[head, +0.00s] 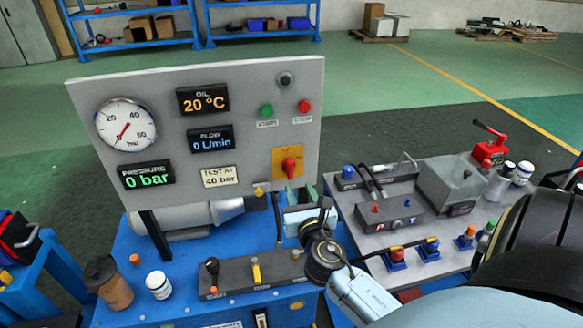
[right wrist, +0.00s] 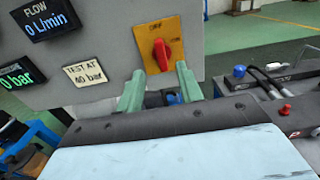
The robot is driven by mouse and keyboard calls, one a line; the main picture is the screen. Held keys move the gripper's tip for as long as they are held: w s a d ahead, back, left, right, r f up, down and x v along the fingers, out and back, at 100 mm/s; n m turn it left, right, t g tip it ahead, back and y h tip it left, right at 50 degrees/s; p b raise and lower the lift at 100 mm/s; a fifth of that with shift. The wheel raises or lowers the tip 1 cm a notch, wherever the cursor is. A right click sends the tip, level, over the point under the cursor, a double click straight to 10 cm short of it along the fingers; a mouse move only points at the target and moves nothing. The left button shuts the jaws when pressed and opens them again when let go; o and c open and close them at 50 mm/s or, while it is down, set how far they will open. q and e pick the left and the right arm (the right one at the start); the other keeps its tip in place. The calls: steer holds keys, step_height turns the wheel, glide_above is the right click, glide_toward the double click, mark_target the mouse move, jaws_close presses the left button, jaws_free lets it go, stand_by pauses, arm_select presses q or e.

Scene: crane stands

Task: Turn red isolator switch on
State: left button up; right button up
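The red isolator switch (head: 289,166) sits on a yellow plate at the lower right of the upright grey panel (head: 242,100). In the right wrist view the red knob (right wrist: 161,54) stands about upright, its handle pointing up and down; the small labels on the plate are too blurred to read surely. My right gripper (head: 299,191) is just below and in front of the switch. In the right wrist view its two green fingers (right wrist: 160,78) are apart, with nothing between them, and their tips are near the plate's lower edge. My left gripper is not in view.
The panel also carries a pressure gauge (head: 126,124), displays, a green button (head: 266,110) and a red button (head: 304,106). Levers (head: 212,275) stand on the blue bench below. A grey bench to the right holds a red hand pump (head: 490,150), a valve block (head: 388,212) and jars.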

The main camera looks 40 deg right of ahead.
mark_target(291, 168)
steer(key=x, duration=0.9)
steer(key=shift+w+d, duration=0.1)
steer(key=shift+w, duration=0.1)
steer(key=shift+c, duration=0.3)
jaws_close()
